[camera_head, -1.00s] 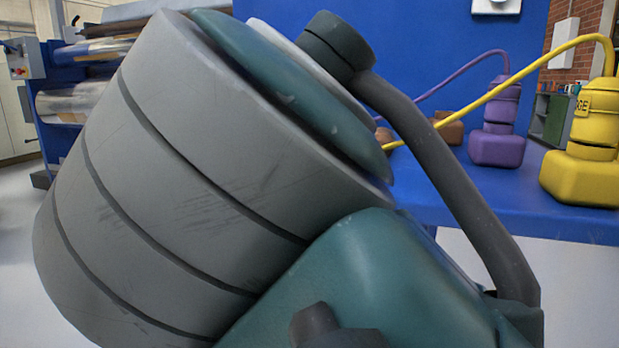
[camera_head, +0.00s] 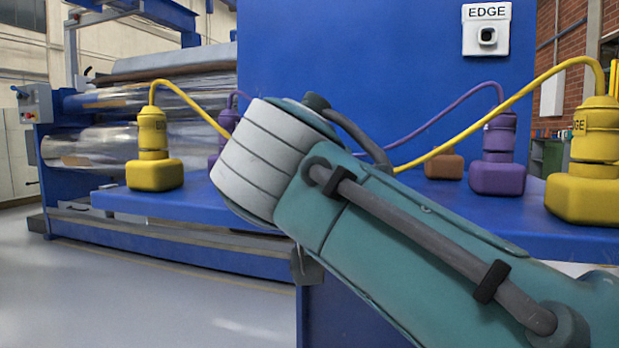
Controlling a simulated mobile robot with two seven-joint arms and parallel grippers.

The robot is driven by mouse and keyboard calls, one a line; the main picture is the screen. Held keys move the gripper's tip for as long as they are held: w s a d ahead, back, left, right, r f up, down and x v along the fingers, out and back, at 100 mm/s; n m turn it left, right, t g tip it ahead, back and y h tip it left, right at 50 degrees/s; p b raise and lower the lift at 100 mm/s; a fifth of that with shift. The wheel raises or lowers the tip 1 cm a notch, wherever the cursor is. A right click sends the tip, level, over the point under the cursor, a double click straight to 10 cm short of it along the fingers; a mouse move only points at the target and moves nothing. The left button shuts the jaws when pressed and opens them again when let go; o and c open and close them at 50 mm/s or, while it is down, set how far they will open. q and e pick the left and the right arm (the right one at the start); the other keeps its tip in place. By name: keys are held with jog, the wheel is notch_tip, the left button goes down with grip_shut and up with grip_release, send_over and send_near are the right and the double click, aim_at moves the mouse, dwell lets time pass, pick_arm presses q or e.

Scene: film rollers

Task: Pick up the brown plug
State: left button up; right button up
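A brown block (camera_head: 444,166), which looks like the brown plug, sits towards the back of the blue table (camera_head: 555,233). It stands left of the right purple plug (camera_head: 498,160). The yellow cable (camera_head: 465,132) passes in front of its upper part. My teal and grey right arm (camera_head: 400,235) comes in from the right and reaches across the middle, covering part of the table. Its gripper does not show clearly. My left arm and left gripper are not in view.
A large yellow plug (camera_head: 593,165) stands at the table's right. Another yellow plug (camera_head: 153,160) stands at its left end, with a purple plug partly hidden behind my arm. A blue panel with an EDGE sign (camera_head: 487,30) rises behind. A film roller machine (camera_head: 130,125) stands at left; the floor there is clear.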

grip_shut()
dwell(0.5)
